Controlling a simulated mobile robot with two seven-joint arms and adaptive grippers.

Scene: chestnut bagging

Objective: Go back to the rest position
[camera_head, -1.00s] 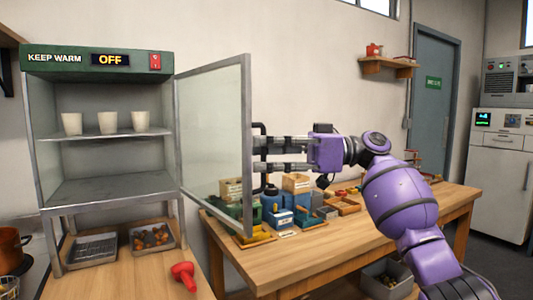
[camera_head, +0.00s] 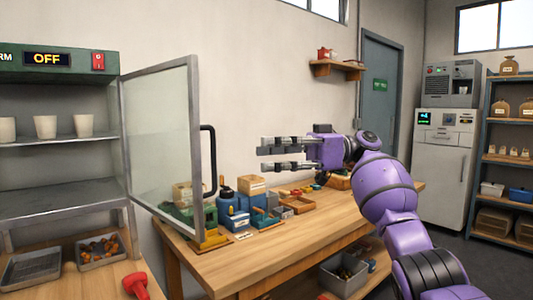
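My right gripper (camera_head: 266,156) is held level above the work table, its fingers pointing left. Its two fingers are apart with nothing between them. It is to the right of the cabinet's glass door (camera_head: 165,150), with a visible gap between the fingertips and the black door handle (camera_head: 209,160). My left gripper is not in view. The warming cabinet (camera_head: 60,190) stands at the left with its door open and its display reading OFF. White cups (camera_head: 45,127) stand on its upper shelf.
Shelving (camera_head: 485,150) stands at far right.

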